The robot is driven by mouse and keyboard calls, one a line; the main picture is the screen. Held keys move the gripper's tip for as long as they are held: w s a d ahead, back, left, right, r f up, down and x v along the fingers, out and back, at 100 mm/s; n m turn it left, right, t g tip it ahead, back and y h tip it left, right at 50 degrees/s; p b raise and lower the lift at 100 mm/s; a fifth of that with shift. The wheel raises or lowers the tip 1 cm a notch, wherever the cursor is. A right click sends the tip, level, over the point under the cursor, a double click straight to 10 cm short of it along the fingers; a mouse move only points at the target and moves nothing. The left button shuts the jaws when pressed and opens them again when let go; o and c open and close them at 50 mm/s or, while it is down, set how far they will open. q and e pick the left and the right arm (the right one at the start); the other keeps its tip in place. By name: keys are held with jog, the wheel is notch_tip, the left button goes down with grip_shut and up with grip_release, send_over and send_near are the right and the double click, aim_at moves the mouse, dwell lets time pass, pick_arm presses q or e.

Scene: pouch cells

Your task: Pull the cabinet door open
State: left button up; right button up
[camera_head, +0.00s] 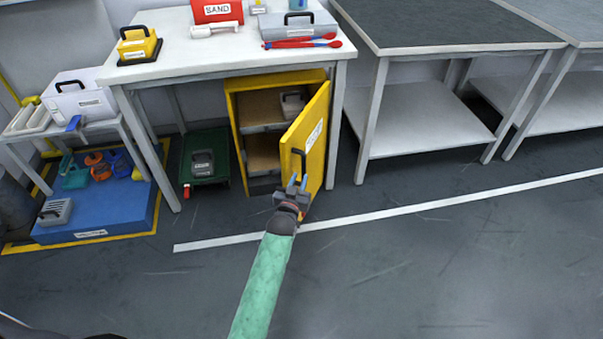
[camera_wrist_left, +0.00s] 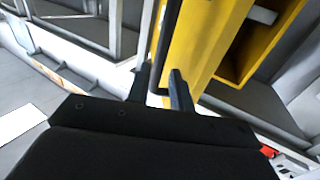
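The yellow cabinet (camera_head: 232,125) stands under the white table. Its door (camera_head: 316,135) is hinged on the right and stands partly open, showing shelves inside. A dark bar handle (camera_head: 299,160) is on the door's outer face; it also shows in the left wrist view (camera_wrist_left: 171,38). My left gripper (camera_head: 297,181) is at the lower end of the handle. In the left wrist view its two fingers (camera_wrist_left: 160,88) are apart, with the yellow door (camera_wrist_left: 205,35) just beyond them. Whether they touch the handle is unclear. My right gripper is not in view.
The white table (camera_head: 180,48) carries a red SAND box (camera_head: 217,12) and a grey case (camera_head: 298,27). A grey-topped table (camera_head: 440,25) is at right. The floor in front is clear.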

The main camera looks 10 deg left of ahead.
pick_arm(q)
jog(key=shift+s, duration=0.7)
